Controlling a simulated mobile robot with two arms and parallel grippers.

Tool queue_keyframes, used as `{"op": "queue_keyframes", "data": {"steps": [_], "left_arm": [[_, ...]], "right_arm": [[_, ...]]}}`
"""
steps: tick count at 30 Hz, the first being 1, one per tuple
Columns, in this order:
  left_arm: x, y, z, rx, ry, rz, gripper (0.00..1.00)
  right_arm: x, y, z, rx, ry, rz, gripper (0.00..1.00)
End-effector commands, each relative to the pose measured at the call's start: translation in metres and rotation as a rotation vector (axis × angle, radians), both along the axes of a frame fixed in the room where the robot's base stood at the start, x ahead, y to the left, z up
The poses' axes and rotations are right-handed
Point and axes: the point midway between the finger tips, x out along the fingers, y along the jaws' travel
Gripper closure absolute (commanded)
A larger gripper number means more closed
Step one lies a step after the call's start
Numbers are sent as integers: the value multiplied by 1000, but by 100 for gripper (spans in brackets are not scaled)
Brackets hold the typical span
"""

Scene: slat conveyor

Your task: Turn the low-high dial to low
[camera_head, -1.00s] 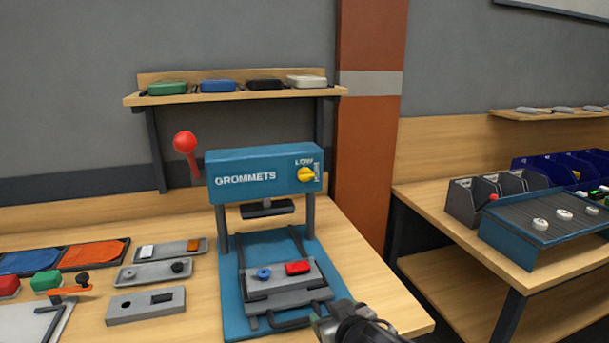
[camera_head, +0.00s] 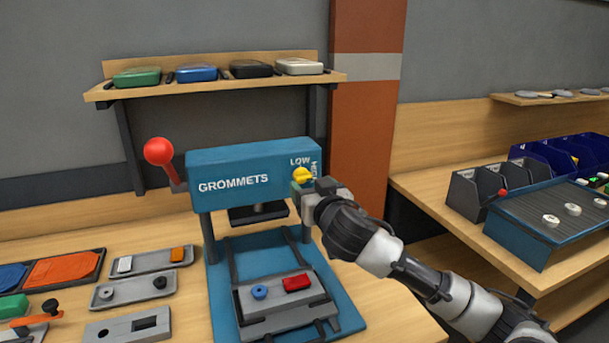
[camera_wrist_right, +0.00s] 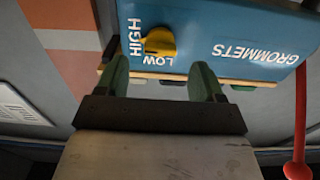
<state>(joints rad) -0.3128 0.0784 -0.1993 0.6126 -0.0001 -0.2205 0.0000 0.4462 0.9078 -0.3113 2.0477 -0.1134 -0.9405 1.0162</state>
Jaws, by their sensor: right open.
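The yellow low-high dial (camera_head: 303,175) sits on the front of the blue grommet press (camera_head: 235,181), at its right end. LOW is printed above the dial and HIGH runs down its right side. In the right wrist view the dial (camera_wrist_right: 160,41) shows clearly, beyond the fingertips, with its narrow end toward HIGH. My right gripper (camera_head: 302,187) is in front of the press, close to the dial and overlapping its lower part in the head view. In the wrist view its two green fingers (camera_wrist_right: 161,80) are apart with nothing between them. My left gripper is not in view.
A red-knobbed lever (camera_head: 159,151) stands at the press's left side. Its base holds a grey fixture (camera_head: 270,321) with blue and red parts. Trays lie on the bench to the left. A shelf (camera_head: 215,87) with several cases is behind.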

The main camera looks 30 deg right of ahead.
Motion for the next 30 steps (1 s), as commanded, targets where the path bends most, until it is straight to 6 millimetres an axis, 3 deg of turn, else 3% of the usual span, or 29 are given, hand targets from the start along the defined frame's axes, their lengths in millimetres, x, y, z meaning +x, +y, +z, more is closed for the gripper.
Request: {"op": "queue_keyframes", "data": {"steps": [3,9,20,27,30], "left_arm": [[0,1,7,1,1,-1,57],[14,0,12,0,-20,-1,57],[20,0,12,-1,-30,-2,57],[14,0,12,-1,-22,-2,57],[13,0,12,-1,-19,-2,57]], "right_arm": [[20,-5,3,0,-1,-1,32],[39,-9,1,0,0,0,32],[43,-10,-1,-1,0,1,33],[43,-10,-1,-1,1,1,70],[43,-10,-1,-1,1,1,81]]}}
